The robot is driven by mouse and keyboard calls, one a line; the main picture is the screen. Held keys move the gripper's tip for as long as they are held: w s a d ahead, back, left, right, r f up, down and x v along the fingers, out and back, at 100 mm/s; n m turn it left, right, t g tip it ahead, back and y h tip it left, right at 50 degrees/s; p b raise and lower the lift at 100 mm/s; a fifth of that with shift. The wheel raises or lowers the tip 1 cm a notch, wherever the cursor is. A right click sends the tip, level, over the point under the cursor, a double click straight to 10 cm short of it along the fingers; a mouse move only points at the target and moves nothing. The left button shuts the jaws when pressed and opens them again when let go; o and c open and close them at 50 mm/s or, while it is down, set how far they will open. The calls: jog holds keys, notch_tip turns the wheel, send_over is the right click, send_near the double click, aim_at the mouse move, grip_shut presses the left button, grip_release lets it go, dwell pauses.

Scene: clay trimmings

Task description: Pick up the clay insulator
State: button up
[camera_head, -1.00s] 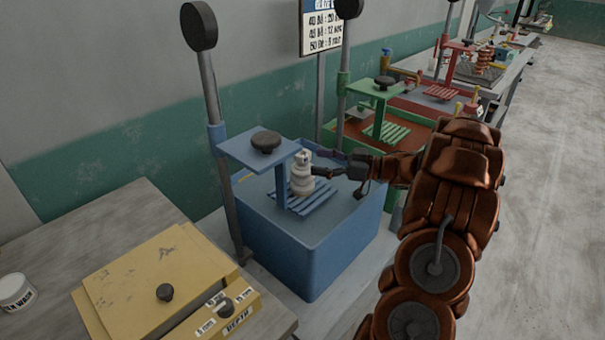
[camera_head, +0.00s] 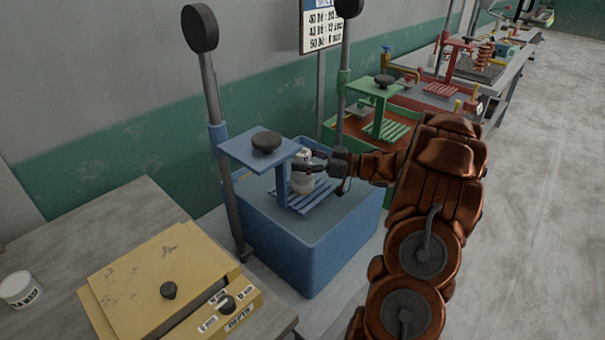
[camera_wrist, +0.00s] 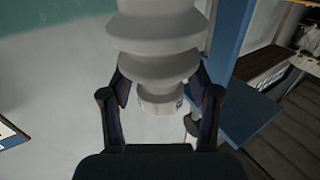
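The clay insulator (camera_head: 302,182) is a pale, ribbed, stacked-disc piece. It stands upright on the blue slatted rack (camera_head: 316,199) over the blue tub. My gripper (camera_head: 306,163) reaches in from the right at the insulator's upper part, with a finger on either side. In the wrist view the insulator (camera_wrist: 157,62) fills the upper middle, its narrow capped end between the two fingers of my gripper (camera_wrist: 161,84). The fingers stand apart, and gaps show beside the narrow end. The fingertips are partly hidden by a wider disc, so contact there is unclear.
A blue plate with a dark knob (camera_head: 266,143) overhangs the rack just left of the insulator. The blue tub (camera_head: 325,245) stands below. A yellow box (camera_head: 165,275) is on the table at left. Green and red stations (camera_head: 385,105) stand behind my arm.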

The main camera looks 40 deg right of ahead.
grip_shut()
jog(key=shift+r, duration=0.1)
dwell(0.5)
